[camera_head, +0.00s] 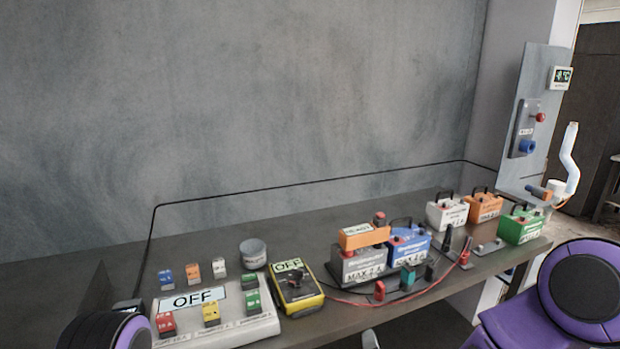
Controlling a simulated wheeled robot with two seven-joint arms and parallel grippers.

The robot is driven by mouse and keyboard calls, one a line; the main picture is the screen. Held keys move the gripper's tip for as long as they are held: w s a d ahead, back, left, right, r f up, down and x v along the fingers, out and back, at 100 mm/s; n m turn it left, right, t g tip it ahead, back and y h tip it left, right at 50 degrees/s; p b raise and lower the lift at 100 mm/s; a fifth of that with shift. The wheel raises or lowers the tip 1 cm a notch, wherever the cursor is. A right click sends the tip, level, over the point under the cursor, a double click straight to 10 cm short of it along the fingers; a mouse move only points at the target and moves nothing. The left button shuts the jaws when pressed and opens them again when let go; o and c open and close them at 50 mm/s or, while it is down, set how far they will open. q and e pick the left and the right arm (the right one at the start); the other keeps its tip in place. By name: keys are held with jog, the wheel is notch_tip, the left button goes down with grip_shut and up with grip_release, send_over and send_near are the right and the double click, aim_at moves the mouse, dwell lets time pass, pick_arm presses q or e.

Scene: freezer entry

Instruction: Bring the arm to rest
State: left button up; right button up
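Neither gripper shows in the head view. A purple and black part of my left arm is at the bottom left corner, cut off by the frame edge. A larger purple and black part of my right arm is at the bottom right, in front of the table's right end. The hands of both arms are out of frame or hidden, so I cannot see what they hold. A small pale piece at the bottom middle, below the table edge, is too cut off to identify.
The dark table (330,222) carries a switch panel (230,330) reading OFF, a yellow meter (297,292), a grey round tin (253,253), a blue battery (408,246), a green battery (519,228) and red cables. A wall panel (529,128) stands at right.

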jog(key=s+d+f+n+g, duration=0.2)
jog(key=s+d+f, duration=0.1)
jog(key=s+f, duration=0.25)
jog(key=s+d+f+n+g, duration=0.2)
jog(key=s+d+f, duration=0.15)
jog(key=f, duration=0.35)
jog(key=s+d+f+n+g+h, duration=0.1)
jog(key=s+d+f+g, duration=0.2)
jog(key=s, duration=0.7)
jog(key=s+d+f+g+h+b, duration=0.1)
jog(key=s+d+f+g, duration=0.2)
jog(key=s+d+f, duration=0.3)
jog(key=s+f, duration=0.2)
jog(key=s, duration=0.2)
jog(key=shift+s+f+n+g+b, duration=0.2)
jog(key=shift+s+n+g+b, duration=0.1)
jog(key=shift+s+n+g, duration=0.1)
